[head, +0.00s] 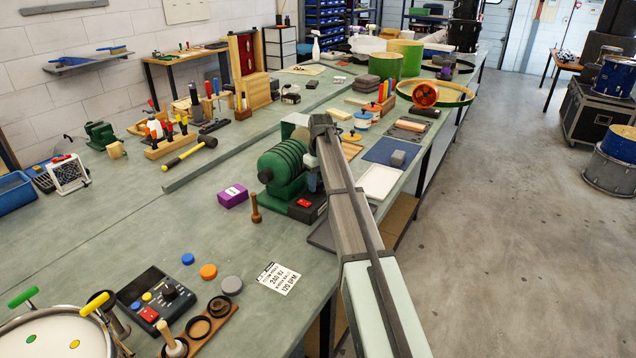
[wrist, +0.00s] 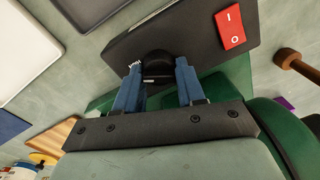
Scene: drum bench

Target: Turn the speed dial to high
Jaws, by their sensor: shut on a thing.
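The speed dial (wrist: 158,72) is a round black knob on a black control box (wrist: 200,38) in the wrist view. White scale marks show beside its left edge; I cannot read its setting. My gripper (wrist: 158,65) has its two blue fingers on either side of the dial, shut on it. A red switch (wrist: 230,27) marked I and O is on the same box. In the head view, the box (head: 310,210) with the red switch sits at the foot of a green ribbed machine (head: 283,165). My arm hides the dial there.
A wooden peg (head: 256,208) and a purple box (head: 233,196) stand left of the machine. Another black control panel (head: 155,298) with knobs and a printed card (head: 275,279) lie nearer the front. A white tray (head: 379,182) lies to the right. The bench between them is clear.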

